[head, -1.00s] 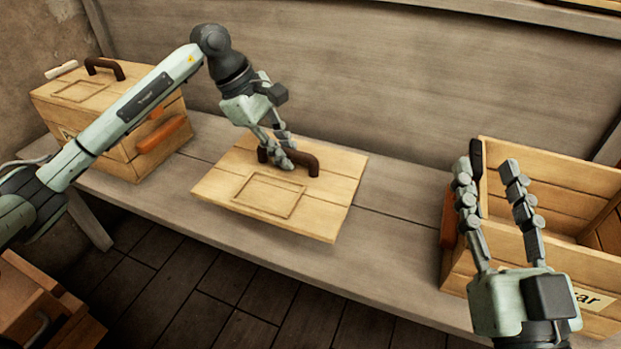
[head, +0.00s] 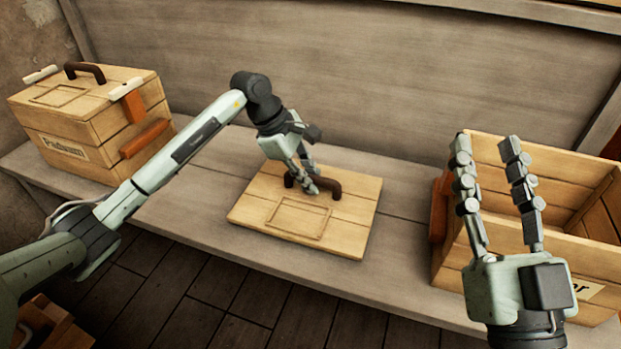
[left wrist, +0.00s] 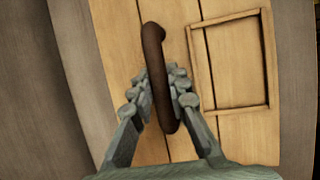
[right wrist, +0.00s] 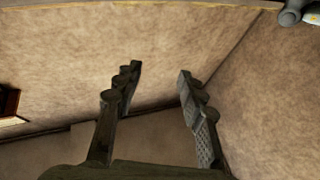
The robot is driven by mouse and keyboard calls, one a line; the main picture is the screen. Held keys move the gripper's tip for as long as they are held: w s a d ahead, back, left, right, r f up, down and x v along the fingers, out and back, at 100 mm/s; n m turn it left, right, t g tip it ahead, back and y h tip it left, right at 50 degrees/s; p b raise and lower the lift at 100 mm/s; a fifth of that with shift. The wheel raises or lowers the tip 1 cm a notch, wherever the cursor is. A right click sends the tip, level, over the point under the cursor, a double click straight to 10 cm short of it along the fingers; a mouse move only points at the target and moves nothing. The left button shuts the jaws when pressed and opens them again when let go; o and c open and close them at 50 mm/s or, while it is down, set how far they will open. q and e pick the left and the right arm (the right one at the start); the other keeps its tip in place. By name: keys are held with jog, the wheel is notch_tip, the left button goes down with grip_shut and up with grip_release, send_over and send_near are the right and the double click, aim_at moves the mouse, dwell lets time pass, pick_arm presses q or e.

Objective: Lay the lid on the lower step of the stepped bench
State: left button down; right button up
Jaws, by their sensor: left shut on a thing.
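The lid (head: 335,235) is a square pale-wood board with a dark brown arched handle (head: 332,184) and a raised rectangular frame on top. It lies flat, on or just above the grey plank bench (head: 400,270); I cannot tell whether it touches. My left gripper (head: 308,184) is shut on the handle. In the left wrist view the fingers (left wrist: 161,92) close on both sides of the handle (left wrist: 153,55), above the lid (left wrist: 115,40). My right gripper (head: 487,148) is open and empty, raised in front of the open crate. It also shows open in the right wrist view (right wrist: 160,75).
A closed wooden box (head: 90,125) with a handled lid and orange side parts stands at the left of the bench. An open, lidless wooden crate (head: 455,270) stands at the right. Bare planks lie between them and the lid. A grey plank wall (head: 330,70) rises behind.

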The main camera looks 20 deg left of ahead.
pick_arm(q)
jog(key=c, duration=1.7)
grip_release()
jog(key=shift+o, duration=1.1)
pick_arm(e)
jog(key=shift+s, duration=0.1)
jog(key=shift+f, duration=0.1)
pick_arm(q)
jog(key=shift+r, duration=0.1)
jog(key=p+v, duration=0.1)
jog(key=v, duration=1.1)
pick_arm(e)
jog(key=f+g, duration=0.1)
jog(key=f, duration=0.1)
jog(key=w+f+g, duration=0.1)
jog(key=shift+w+f+g+h, duration=0.1)
jog(key=shift+f+g+h, duration=0.2)
jog(key=shift+f+h, duration=0.1)
